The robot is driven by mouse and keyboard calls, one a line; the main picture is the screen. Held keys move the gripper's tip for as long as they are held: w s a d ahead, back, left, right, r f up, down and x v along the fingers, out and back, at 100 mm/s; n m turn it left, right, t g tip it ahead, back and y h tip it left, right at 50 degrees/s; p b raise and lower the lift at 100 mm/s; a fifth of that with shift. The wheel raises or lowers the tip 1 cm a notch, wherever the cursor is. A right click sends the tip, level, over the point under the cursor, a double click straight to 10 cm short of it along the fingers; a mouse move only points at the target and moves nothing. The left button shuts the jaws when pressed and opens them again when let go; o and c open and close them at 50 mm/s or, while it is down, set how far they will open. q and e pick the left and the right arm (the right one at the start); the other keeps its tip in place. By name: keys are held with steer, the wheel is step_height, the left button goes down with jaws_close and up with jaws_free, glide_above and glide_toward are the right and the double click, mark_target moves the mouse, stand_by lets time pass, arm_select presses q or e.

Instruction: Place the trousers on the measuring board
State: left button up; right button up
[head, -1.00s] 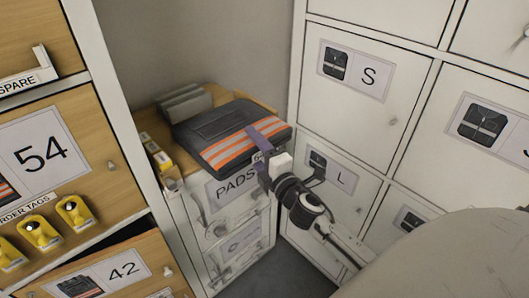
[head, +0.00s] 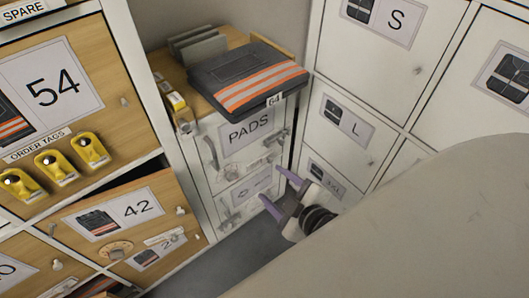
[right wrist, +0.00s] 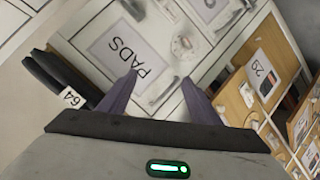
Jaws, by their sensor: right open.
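The folded dark trousers (head: 232,70) with orange and grey stripes lie flat on the wooden top of the PADS cabinet, with a tag marked 64 at the front edge. Their front right part reaches to the top's edge. In the right wrist view only a dark edge of the trousers (right wrist: 55,80) and the tag show at the left. My right gripper (head: 272,185) is open and empty, below and in front of the trousers, apart from them. Its spread purple fingers (right wrist: 160,79) face the cabinet front. I cannot make out a separate measuring board. My left gripper is out of view.
White lockers (head: 340,125) stand close on the right. Wooden drawers (head: 115,215) with protruding yellow order tags (head: 52,166) stand on the left; drawer 42 is tilted out.

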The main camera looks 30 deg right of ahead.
steer(key=s+a+f+m+g+y, duration=0.3)
steer(key=s+a+f+m+g, duration=0.1)
steer(key=s+a+f, duration=0.4)
steer(key=s+a+m, duration=0.1)
steer(key=a, duration=0.1)
steer(key=shift+s+a+f, duration=0.15)
steer(key=shift+a+f, duration=0.05)
steer(key=shift+a, duration=0.1)
